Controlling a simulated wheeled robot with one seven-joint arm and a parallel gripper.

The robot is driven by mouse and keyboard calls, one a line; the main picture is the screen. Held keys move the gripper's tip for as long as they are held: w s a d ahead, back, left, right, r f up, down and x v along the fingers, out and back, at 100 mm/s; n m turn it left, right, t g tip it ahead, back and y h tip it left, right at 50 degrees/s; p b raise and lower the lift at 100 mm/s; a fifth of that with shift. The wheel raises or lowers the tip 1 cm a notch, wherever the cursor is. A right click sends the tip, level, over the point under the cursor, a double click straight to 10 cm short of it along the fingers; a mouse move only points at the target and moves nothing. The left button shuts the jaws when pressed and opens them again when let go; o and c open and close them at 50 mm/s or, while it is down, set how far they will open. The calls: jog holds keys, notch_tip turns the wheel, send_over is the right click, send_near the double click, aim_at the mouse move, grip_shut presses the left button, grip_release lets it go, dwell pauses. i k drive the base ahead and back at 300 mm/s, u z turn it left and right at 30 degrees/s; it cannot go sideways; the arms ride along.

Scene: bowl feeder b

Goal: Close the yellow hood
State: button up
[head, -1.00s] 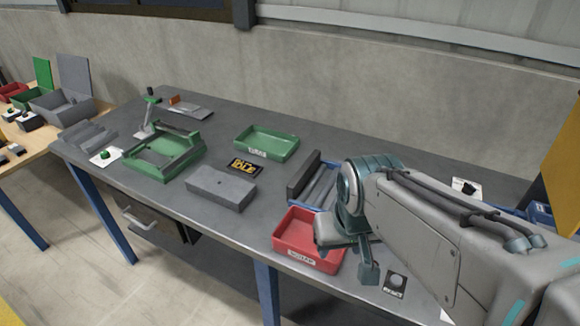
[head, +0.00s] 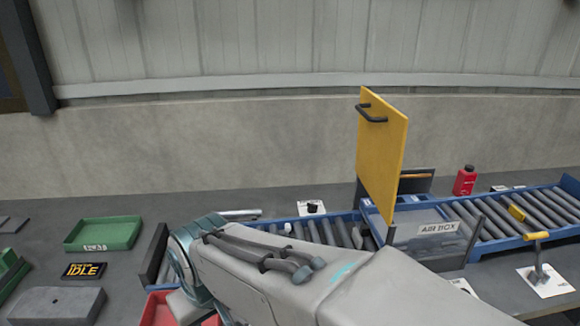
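The yellow hood (head: 382,155) stands upright and open over a clear box labelled "AIR BOX" (head: 437,230) at the right of the head view. A dark handle (head: 372,116) sits near the hood's upper left edge. My gripper (head: 190,308) is at the lower left, by the red tray and well apart from the hood. Only a small part of it shows, and its fingers are hidden or out of frame, so I cannot tell whether it is open. My arm covers the middle foreground, including part of the conveyor.
A blue roller conveyor (head: 520,245) runs out both sides of the box. A red tray (head: 158,308) lies near my gripper. A green tray (head: 103,234) is at the left.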

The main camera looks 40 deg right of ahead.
aim_at(382, 130)
jog(key=u, duration=0.4)
jog(key=k, duration=0.6)
jog(key=z, duration=1.55)
jog(key=i, duration=0.5)
jog(key=z, duration=0.05)
